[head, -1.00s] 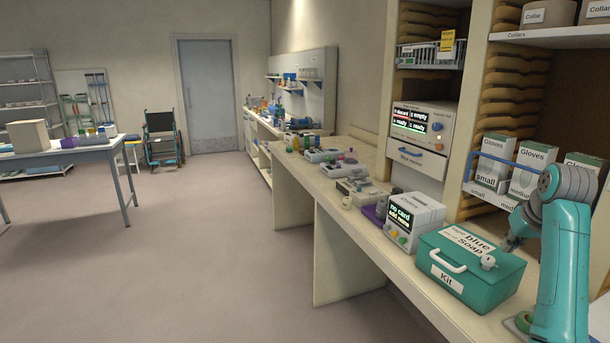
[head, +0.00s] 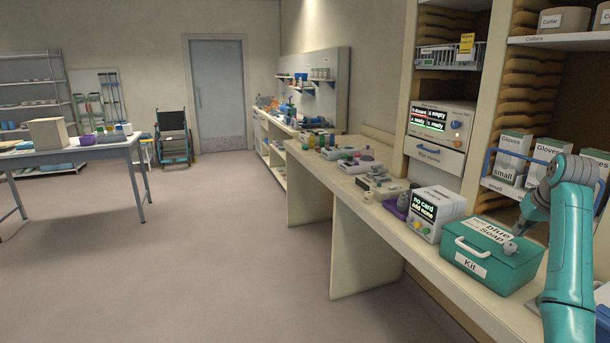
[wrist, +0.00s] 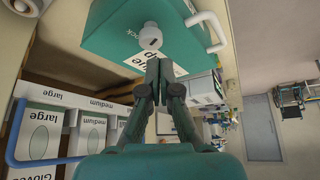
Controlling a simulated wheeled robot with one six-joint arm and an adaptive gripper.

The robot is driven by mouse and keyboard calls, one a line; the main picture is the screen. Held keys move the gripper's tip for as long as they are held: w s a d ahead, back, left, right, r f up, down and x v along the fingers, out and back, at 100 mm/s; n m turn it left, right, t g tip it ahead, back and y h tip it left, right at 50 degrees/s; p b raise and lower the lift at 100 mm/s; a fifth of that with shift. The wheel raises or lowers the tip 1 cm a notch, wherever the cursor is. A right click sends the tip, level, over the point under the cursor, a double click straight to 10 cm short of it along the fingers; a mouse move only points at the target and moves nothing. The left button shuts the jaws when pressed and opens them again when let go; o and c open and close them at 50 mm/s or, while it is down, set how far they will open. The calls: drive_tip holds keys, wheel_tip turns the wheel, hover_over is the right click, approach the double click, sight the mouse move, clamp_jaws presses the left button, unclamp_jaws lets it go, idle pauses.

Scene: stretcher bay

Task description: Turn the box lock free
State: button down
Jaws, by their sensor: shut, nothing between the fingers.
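The teal kit box (head: 495,275) stands shut on the counter, with a white handle on its front and paper labels on its lid. The box lock (head: 510,248) is a small pale knob on the lid. In the wrist view the lock (wrist: 151,37) shows a dark slot on its top, and the box (wrist: 110,35) fills the upper part. My gripper (wrist: 159,64) is shut and empty, its fingertips close to the lock. I cannot tell whether they touch it. In the head view my gripper (head: 515,231) is small and partly hidden by my arm.
A white device with a "no card" screen (head: 432,213) stands just left of the box. Shelves with glove boxes (head: 512,157) rise behind it. More small devices (head: 350,158) line the counter farther back. The floor (head: 240,250) at left is clear.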

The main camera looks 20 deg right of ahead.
drive_tip(key=shift+f, duration=2.95)
drive_tip(key=shift+w+d, duration=0.1)
drive_tip(key=shift+s+d, duration=0.35)
drive_tip(key=shift+d, duration=0.1)
drive_tip(key=shift+s+d, duration=0.15)
drive_tip(key=shift+d, duration=0.45)
drive_tip(key=shift+s, duration=0.1)
drive_tip(key=shift+s, duration=0.25)
wheel_tip(320, 180, up, 6)
drive_tip(key=shift+a, duration=0.1)
